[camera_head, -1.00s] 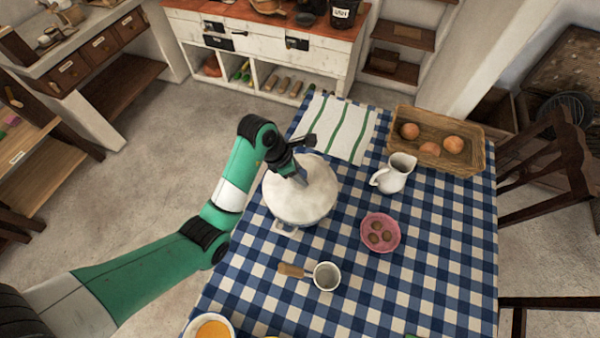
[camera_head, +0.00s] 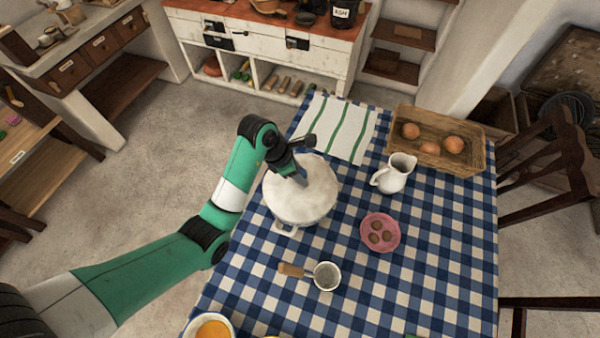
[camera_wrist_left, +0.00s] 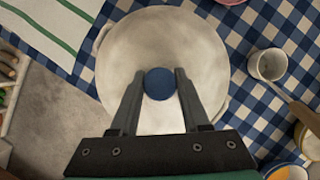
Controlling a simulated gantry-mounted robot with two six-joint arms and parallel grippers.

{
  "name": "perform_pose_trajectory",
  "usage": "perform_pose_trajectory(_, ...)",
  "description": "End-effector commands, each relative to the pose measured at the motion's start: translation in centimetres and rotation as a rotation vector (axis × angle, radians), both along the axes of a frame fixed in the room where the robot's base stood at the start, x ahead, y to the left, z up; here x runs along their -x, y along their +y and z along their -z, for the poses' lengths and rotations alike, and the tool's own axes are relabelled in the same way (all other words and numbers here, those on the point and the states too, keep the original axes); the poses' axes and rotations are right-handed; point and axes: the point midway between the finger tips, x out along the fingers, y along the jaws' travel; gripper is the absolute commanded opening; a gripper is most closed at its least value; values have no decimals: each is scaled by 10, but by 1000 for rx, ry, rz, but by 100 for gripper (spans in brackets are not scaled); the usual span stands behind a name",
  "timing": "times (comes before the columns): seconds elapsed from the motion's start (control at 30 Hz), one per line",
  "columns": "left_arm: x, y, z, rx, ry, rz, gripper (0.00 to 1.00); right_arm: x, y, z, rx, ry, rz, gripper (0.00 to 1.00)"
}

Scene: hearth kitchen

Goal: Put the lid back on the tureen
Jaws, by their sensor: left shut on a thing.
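The pale round lid (camera_head: 305,182) lies level over the tureen (camera_head: 300,222) at the left side of the table. The tureen's rim and a handle show below the lid's near edge. My left gripper (camera_head: 302,178) is above the lid's middle, pointing down. In the left wrist view, its fingers are on either side of the lid's blue knob (camera_wrist_left: 160,83), shut on it. The lid (camera_wrist_left: 160,40) hides the inside of the tureen, whose handles stick out at both sides. The lid looks down on the rim, though a small gap cannot be ruled out. My right gripper is not in view.
A striped towel (camera_head: 335,128) lies behind the tureen. To its right are a white jug (camera_head: 394,173), a pink dish (camera_head: 380,233) and a basket (camera_head: 470,160). A wooden-handled pan (camera_head: 326,276) and a bowl of orange liquid (camera_head: 210,328) are nearer.

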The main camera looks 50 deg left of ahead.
Motion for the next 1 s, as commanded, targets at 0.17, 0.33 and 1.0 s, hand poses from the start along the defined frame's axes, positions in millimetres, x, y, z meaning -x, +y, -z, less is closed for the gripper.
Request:
perform_pose_trajectory(0.17, -1, 0, 0, 0, -2, 1, 0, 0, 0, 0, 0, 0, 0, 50)
perform_pose_trajectory(0.33, 0, 0, 3, 0, -2, 1, 0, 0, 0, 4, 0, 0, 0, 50)
perform_pose_trajectory(1.0, 0, 0, 7, 0, -2, 1, 57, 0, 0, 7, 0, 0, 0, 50)
